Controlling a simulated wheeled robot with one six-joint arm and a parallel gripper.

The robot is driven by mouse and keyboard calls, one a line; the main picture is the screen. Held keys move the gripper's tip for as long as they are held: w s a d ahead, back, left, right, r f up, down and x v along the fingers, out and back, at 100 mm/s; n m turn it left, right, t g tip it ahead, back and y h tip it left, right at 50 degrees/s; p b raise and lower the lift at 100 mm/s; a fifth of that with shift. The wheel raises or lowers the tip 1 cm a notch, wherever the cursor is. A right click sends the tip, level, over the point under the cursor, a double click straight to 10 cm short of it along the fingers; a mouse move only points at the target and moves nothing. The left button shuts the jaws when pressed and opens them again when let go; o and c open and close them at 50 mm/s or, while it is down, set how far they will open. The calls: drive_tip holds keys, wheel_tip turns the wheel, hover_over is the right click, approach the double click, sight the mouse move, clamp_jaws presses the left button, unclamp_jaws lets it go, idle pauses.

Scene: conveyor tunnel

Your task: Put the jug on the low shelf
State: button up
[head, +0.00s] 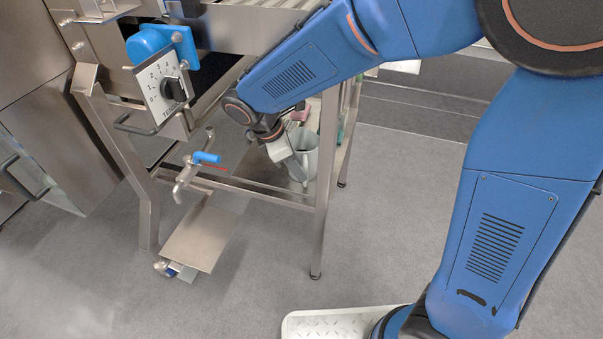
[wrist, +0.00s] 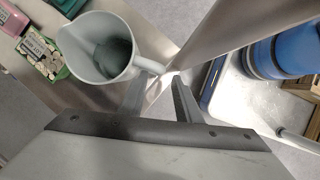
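The jug (head: 308,160) is light grey and stands upright, apparently on the low shelf under the conveyor frame. In the wrist view the jug (wrist: 92,50) shows from above, with its handle toward my gripper. The low shelf (wrist: 152,32) is a brownish metal surface beneath it. My gripper (wrist: 161,82) has its two fingers apart near the jug's handle, with nothing seen clamped between them. In the head view my gripper (head: 287,148) is beside the jug and partly covers it.
A metal leg (wrist: 225,30) rises close to my fingers. A blue-handled valve (head: 206,157) and a control box with a dial (head: 160,88) stick out left of my arm.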

drive_tip(key=shift+v, duration=1.55)
drive_tip(key=shift+f, duration=0.1)
